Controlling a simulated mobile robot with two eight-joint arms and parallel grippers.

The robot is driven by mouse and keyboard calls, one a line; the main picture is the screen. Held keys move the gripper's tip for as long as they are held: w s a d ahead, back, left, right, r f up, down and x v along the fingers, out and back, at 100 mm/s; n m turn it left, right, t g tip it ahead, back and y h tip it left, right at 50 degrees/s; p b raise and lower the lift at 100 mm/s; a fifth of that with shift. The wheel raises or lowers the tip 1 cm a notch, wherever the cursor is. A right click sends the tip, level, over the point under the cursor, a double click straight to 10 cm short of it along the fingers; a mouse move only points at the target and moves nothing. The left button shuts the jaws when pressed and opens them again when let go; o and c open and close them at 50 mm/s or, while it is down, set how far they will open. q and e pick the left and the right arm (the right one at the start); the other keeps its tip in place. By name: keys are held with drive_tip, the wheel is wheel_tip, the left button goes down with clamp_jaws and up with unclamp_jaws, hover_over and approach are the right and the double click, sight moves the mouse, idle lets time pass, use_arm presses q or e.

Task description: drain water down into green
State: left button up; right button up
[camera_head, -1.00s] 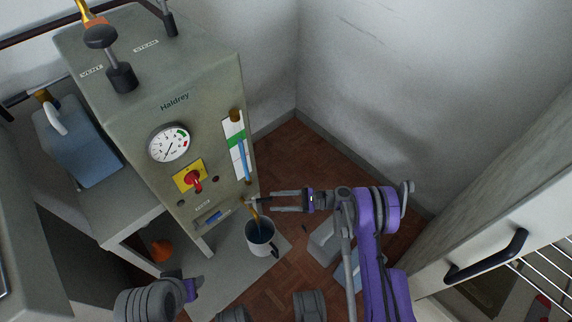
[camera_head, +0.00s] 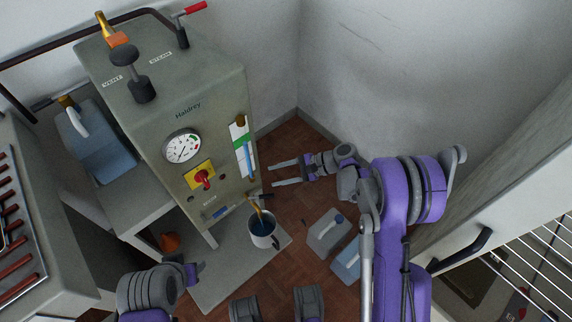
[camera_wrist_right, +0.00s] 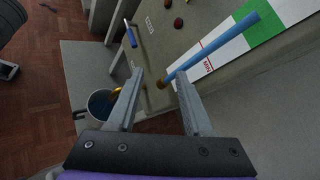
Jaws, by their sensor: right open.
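The grey-green Haldrey boiler (camera_head: 215,125) stands left of centre. Its sight glass (camera_head: 247,158) holds a blue water column beside a plate with a green band (camera_head: 239,141). A brass spout (camera_head: 257,211) points into a mug (camera_head: 262,231) with bluish liquid inside. My right gripper (camera_head: 271,175) is open and empty, right of the boiler front, above the spout; its fingers (camera_wrist_right: 159,72) also show in the wrist view. My left gripper (camera_head: 194,272) is low left, its jaws unclear.
A pressure gauge (camera_head: 182,147) and a red knob on a yellow plate (camera_head: 202,178) are on the boiler front. A blue jug (camera_head: 100,145) stands at left. Grey and blue boxes lie on the floor right of the mug. A wire rack (camera_head: 520,255) is at right.

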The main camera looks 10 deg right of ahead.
drive_tip(key=s+r+n+h+p, duration=0.2)
drive_tip(key=s+r, duration=0.1)
drive_tip(key=r, duration=0.3)
drive_tip(key=s+d+r+n+h+p, duration=0.1)
drive_tip(key=s+r+h+p, duration=0.1)
drive_tip(key=r, duration=0.5)
drive_tip(key=shift+s+r+n+p, duration=0.15)
drive_tip(key=shift+s+n+p, duration=0.35)
drive_tip(key=shift+s, duration=0.3)
